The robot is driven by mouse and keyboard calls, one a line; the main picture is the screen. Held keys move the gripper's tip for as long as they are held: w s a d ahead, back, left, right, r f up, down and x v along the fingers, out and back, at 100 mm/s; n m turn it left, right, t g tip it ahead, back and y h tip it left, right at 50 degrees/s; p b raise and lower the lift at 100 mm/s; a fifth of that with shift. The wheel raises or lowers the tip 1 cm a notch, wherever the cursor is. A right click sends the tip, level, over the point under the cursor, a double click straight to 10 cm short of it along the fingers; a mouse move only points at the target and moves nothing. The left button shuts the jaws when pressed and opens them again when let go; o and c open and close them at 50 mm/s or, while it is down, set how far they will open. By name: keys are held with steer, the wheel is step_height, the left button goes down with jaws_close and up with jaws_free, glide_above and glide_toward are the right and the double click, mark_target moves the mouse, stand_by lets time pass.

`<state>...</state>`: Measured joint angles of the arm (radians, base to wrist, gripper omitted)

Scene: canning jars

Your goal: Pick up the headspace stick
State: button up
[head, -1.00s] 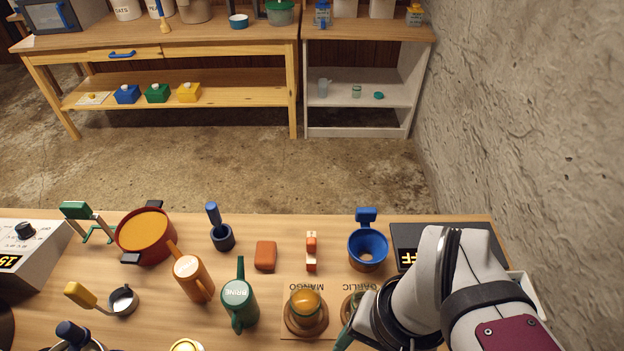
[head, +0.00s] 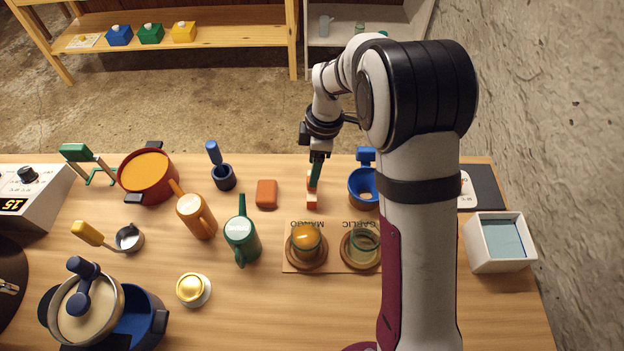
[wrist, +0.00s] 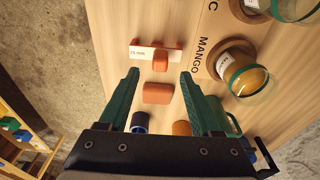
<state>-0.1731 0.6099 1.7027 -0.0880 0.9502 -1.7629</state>
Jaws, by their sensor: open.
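The headspace stick (head: 311,202) stands on the table near its far edge, an orange and white piece, partly hidden by my gripper in the head view. In the wrist view the headspace stick (wrist: 141,51) shows a white face with small print and an orange grip part in the middle. My gripper (head: 316,178) points down over it. In the wrist view the green fingers of my gripper (wrist: 160,73) are wide apart and empty, with the stick just beyond the fingertips.
An orange block (head: 267,194) lies left of the stick, and a blue funnel (head: 362,186) stands close to its right. The mango jar (head: 306,240) and garlic jar (head: 361,245) stand in front. A green brine pitcher (head: 241,236) is front left.

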steer(key=f, duration=0.5)
steer(key=shift+a+f, duration=0.2)
steer(key=shift+a, duration=0.05)
jaws_close()
